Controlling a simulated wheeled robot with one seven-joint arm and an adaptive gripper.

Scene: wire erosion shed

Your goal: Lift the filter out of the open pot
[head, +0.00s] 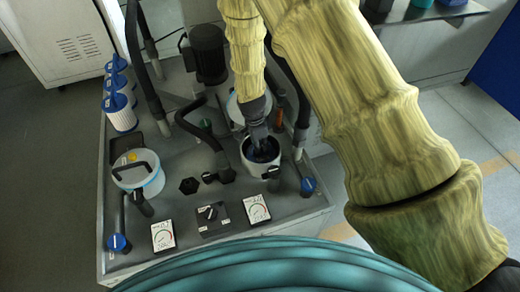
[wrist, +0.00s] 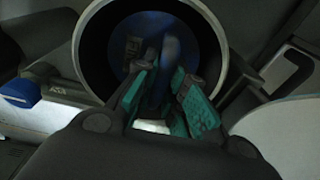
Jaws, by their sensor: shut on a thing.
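The open pot (head: 249,164) is a white cylinder on the right side of the grey bench unit, and its pale rim (wrist: 83,62) circles the upper middle of the wrist view. The dark blue filter (head: 262,150) sits inside it, and its blue top (wrist: 190,28) shows in the wrist view. My gripper (head: 259,138) reaches down into the pot from above. Its teal-padded fingers (wrist: 168,88) are shut on a blue upright part at the middle of the filter. The filter's lower body is hidden in the pot.
A closed pot (head: 128,178) with a black handle stands at the left. Several white filters with blue tops (head: 120,112) stand along the left edge. Dark hoses, a black motor (head: 208,55), two gauges (head: 163,235) and blue-handled valves (head: 308,185) crowd the bench around the pot.

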